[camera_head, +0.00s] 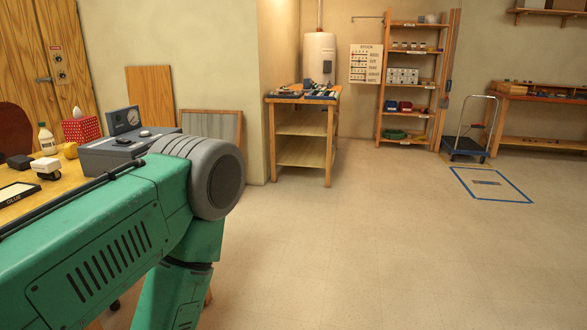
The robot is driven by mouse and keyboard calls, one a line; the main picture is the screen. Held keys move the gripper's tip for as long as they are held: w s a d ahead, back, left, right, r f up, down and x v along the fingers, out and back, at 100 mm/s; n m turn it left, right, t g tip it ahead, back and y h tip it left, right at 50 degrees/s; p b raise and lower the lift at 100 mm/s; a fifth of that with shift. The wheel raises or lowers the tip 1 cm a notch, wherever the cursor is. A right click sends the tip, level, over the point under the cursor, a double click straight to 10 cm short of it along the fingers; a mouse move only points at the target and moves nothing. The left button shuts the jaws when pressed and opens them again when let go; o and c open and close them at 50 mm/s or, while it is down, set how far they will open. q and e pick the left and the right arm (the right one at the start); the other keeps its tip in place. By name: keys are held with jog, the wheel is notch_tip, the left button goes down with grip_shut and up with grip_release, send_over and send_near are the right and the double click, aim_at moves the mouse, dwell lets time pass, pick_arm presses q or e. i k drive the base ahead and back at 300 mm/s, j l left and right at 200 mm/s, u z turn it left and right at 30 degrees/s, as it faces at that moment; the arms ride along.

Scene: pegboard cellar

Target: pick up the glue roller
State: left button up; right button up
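A small white item with dark parts (46,167) lies on the wooden desk (72,176) at the left; it may be the glue roller, but it is too small to be sure. My green left arm crosses the lower left and hides part of the desk. Neither of my grippers shows.
On the desk are a white bottle (47,138), a red tissue box (81,129) and a grey device with a dial (118,142). A workbench (302,118), shelf rack (409,118) and blue cart (466,148) stand farther back. The middle floor is clear.

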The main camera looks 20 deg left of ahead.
aim_at(45, 168)
jog(key=i+u, duration=0.1)
jog(key=i, duration=0.5)
jog(key=i+l+u, duration=0.1)
jog(key=i, duration=0.45)
jog(key=i+l+u, duration=0.1)
jog(key=i, duration=0.5)
jog(key=i+l+u, duration=0.1)
jog(key=u, duration=2)
